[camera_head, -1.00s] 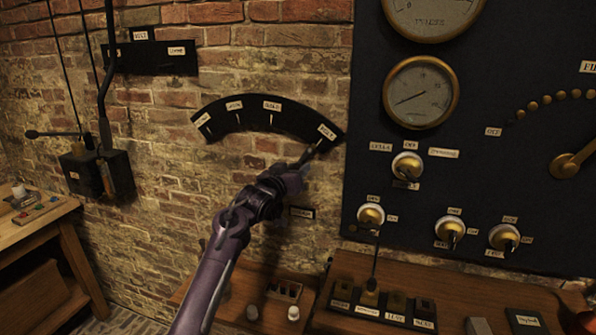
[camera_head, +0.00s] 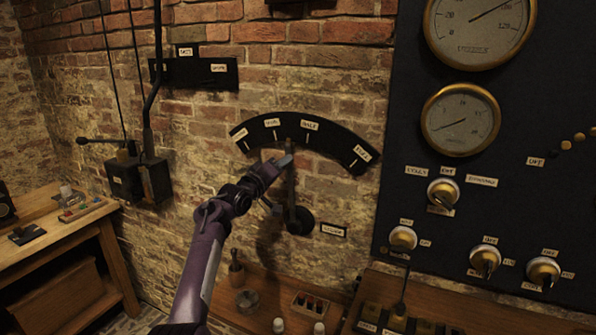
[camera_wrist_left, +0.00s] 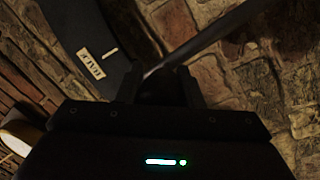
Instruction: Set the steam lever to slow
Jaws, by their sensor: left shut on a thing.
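The steam lever (camera_head: 291,190) is a dark bar on the brick wall, with its round pivot (camera_head: 299,221) below the curved black scale (camera_head: 290,128). It stands nearly upright, its top end between the second label from the left (camera_head: 272,122) and the third, which seems to read HALF (camera_head: 309,125). The label print is small and hard to read. My left gripper (camera_head: 283,164) is shut on the lever near its upper end. In the left wrist view the lever (camera_wrist_left: 205,40) runs from between the fingers to the upper right, beside the scale (camera_wrist_left: 80,35). My right gripper is out of view.
A dark panel with gauges (camera_head: 460,120) and brass knobs (camera_head: 443,192) stands to the right. A wall box with a lever (camera_head: 138,178) is at the left. Below are a wooden shelf with small items (camera_head: 310,305) and a bench (camera_head: 85,235).

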